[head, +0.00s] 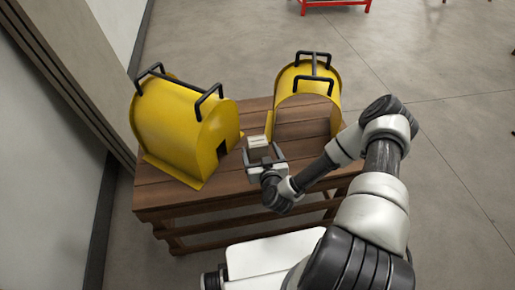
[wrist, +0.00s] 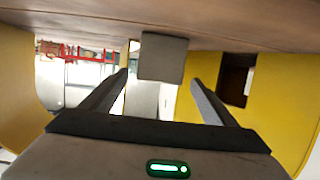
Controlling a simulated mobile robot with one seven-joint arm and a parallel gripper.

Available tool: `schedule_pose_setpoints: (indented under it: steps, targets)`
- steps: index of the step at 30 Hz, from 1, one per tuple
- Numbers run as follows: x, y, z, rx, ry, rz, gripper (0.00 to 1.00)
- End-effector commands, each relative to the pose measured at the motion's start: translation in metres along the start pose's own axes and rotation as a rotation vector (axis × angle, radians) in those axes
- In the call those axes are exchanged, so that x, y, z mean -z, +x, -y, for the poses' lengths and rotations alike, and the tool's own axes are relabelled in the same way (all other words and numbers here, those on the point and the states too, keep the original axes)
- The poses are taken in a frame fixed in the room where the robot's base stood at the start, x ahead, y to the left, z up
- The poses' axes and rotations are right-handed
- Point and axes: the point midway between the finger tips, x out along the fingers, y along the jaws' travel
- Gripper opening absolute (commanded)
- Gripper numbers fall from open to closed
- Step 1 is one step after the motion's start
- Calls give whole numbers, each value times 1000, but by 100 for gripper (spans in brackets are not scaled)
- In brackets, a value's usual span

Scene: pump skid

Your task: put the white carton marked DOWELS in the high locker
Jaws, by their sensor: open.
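A small whitish carton (head: 258,142) stands on the wooden bench between two yellow guards; any marking on it is too small to read. In the wrist view, which shows the scene upside down, the carton (wrist: 163,57) appears grey and hangs from the bench top. My gripper (head: 263,154) is open at the carton's near side. In the wrist view my gripper's fingers (wrist: 159,80) are spread wider than the carton, one to each side, with no visible contact. The high locker cannot be made out in either view.
The slatted wooden bench (head: 160,194) carries a left yellow guard (head: 170,125) and a right yellow guard (head: 290,82), both with black handles. They flank my gripper closely. A wall and post stand at the left. Open floor (head: 450,130) lies right; a red frame (head: 335,3) stands far back.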

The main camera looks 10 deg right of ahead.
Motion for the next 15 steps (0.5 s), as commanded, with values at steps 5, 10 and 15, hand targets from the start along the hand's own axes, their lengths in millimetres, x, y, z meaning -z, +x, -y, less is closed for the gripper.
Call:
schedule_pose_setpoints:
  steps: [5,10,15]
  targets:
    - [-3,13,-1,-2,2,0,80]
    - [-6,39,-2,-3,2,-1,80]
    - [-5,54,-1,0,-1,0,80]
